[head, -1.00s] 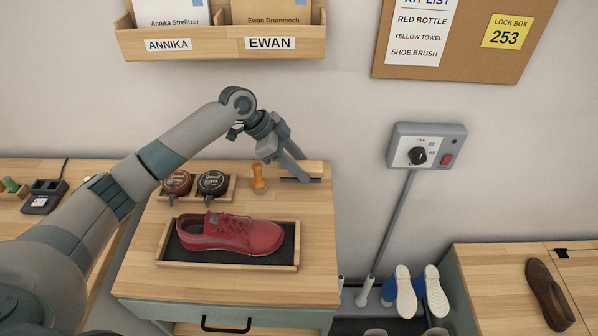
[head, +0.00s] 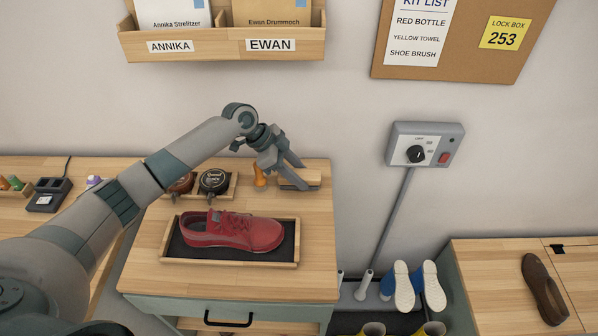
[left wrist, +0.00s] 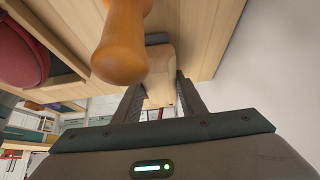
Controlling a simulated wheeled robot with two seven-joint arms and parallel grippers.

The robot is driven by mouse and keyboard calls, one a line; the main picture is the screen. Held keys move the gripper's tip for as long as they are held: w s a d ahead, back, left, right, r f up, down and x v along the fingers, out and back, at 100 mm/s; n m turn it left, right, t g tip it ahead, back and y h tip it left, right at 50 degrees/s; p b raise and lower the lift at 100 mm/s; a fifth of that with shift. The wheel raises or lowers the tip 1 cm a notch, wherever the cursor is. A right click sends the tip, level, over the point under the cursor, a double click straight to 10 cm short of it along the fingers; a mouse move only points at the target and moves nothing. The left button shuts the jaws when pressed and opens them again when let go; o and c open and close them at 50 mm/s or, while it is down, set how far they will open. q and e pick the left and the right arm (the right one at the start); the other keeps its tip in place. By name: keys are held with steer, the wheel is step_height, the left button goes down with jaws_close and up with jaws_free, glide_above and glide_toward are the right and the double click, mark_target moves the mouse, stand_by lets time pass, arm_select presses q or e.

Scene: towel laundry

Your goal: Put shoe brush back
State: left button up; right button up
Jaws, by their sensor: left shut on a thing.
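The shoe brush (head: 304,176) is a pale wooden block near the back right corner of the shoe table (head: 315,225). My left gripper (head: 291,176) reaches down from above and is shut on it. In the left wrist view the brush (left wrist: 160,85) sits between the two fingers (left wrist: 156,103), with a dark strip at its far end. I cannot tell whether the brush touches the tabletop. The orange-handled tool (head: 261,176) stands just left of the brush and looms large in the left wrist view (left wrist: 122,45). My right gripper is not in view.
A red shoe (head: 232,231) lies in a dark-lined wooden tray (head: 228,262) in front. Polish tins (head: 214,181) sit in a small holder to the left. A wall switch box (head: 425,145) is at right. The tabletop right of the tray is clear.

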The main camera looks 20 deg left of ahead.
arm_select(q)
steer(key=shift+f, duration=0.15)
steer(key=o, duration=1)
steer(key=shift+o, duration=0.5)
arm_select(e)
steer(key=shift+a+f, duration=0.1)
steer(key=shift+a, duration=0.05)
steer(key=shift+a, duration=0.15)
arm_select(q)
steer(key=shift+r, duration=0.2)
steer(key=shift+a+r+b, duration=0.3)
steer(key=shift+a+r, duration=0.05)
steer(key=shift+r, duration=0.05)
steer(key=b+v, duration=0.3)
steer(key=v, duration=0.8)
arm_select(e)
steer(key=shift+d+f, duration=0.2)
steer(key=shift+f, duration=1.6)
